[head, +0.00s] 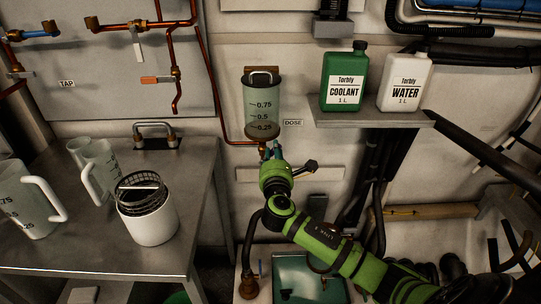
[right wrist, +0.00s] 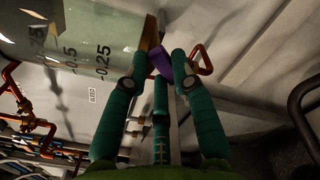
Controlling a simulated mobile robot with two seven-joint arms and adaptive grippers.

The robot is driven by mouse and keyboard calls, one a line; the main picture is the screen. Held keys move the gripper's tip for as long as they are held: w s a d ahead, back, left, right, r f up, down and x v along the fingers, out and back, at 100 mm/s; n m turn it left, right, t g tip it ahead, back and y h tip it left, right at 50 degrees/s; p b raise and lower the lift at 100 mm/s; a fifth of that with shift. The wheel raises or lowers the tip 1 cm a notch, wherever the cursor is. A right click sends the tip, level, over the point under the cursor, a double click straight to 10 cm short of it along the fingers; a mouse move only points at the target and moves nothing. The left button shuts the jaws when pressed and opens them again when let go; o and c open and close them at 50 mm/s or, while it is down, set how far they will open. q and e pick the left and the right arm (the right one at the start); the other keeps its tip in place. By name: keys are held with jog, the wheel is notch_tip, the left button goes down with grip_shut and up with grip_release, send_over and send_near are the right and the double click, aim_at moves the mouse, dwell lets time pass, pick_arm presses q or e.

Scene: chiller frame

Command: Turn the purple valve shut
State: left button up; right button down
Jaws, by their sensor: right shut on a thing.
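The purple valve (right wrist: 161,62) shows in the right wrist view as a small purple handle below the clear dosing vessel (right wrist: 100,38). My right gripper (right wrist: 160,68) has its green fingers around the handle and is shut on it. My left gripper is not in view.
A shelf (head: 372,119) right of the vessel holds a green coolant bottle (head: 344,80) and a white water bottle (head: 405,82). A metal table (head: 75,262) at left holds clear jugs (head: 25,203) and a white canister (head: 148,222). Copper pipes (head: 173,45) run along the wall.

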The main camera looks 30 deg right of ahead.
pick_arm(q)
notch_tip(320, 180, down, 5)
jog(key=b, duration=0.5)
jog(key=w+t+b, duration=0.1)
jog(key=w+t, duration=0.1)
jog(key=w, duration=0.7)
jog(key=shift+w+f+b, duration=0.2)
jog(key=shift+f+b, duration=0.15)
jog(key=shift+b, duration=0.05)
pick_arm(e)
jog(key=f+m, duration=0.1)
jog(key=m, duration=0.2)
jog(key=s+d+f+m, duration=0.1)
jog(key=f+m, duration=0.1)
jog(key=m, duration=0.2)
jog(key=d+f+m, duration=0.1)
jog(key=f+m, duration=0.1)
jog(key=m, duration=0.2)
jog(key=shift+s+d, duration=0.1)
jog(key=shift+s, duration=0.1)
jog(key=shift+f, duration=0.1)
